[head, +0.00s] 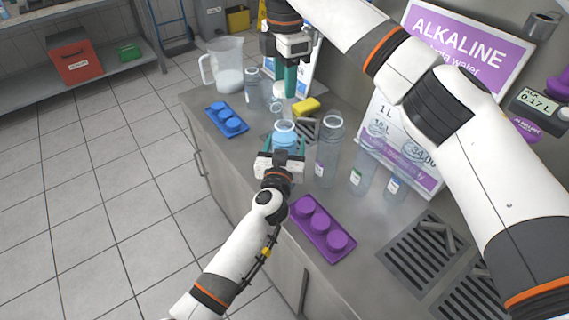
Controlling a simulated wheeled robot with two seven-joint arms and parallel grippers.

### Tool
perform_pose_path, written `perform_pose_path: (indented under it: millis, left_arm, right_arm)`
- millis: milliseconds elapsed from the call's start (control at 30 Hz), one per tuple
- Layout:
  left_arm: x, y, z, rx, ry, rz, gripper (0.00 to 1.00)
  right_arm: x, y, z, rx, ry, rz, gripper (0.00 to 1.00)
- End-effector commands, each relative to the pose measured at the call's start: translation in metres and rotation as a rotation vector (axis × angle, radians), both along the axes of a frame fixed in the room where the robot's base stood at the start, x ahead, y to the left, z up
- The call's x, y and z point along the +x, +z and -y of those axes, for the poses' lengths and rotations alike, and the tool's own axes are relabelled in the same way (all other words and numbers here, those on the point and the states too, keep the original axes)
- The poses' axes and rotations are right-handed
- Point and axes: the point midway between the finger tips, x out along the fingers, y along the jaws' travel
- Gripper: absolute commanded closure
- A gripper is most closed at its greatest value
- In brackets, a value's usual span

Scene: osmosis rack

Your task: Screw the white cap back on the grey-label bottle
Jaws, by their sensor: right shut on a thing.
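My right gripper (290,92) reaches in from the upper right and points down above the rear part of the counter. Its teal fingers are closed together, with a small pale piece, the white cap, at their tips, mostly hidden. My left gripper (285,146) reaches up from below, with teal fingers on both sides of an open clear bottle (285,128). That bottle stands upright, looks bluish and has no cap; its label is hidden. I cannot tell whether the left fingers touch it. Another clear bottle with a greyish label (253,90) stands behind, left of the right gripper.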

Motion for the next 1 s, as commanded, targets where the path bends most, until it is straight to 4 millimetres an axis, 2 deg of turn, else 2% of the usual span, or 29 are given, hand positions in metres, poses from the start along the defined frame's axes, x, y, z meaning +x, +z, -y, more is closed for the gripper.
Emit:
perform_pose_path:
  millis: [33,67,300,433,733,1000]
  left_arm:
    - [0.0,0.0,0.0,0.0,0.0,0.0,0.4]
    - [0.0,0.0,0.0,0.0,0.0,0.0,0.45]
    - [0.0,0.0,0.0,0.0,0.0,0.0,0.84]
    - [0.0,0.0,0.0,0.0,0.0,0.0,0.85]
    - [0.0,0.0,0.0,0.001,0.0,0.0,0.86]
    - [0.0,0.0,0.0,0.001,0.0,0.0,0.86]
  right_arm:
    - [0.0,0.0,0.0,0.0,0.0,0.0,0.82]
    - [0.0,0.0,0.0,0.0,0.0,0.0,0.82]
    - [0.0,0.0,0.0,0.0,0.0,0.0,0.82]
    - [0.0,-0.006,0.0,-0.001,0.0,-0.002,0.82]
    - [-0.001,-0.046,0.001,0.0,0.001,-0.001,0.82]
    - [0.0,-0.05,0.001,-0.001,0.0,0.0,0.82]
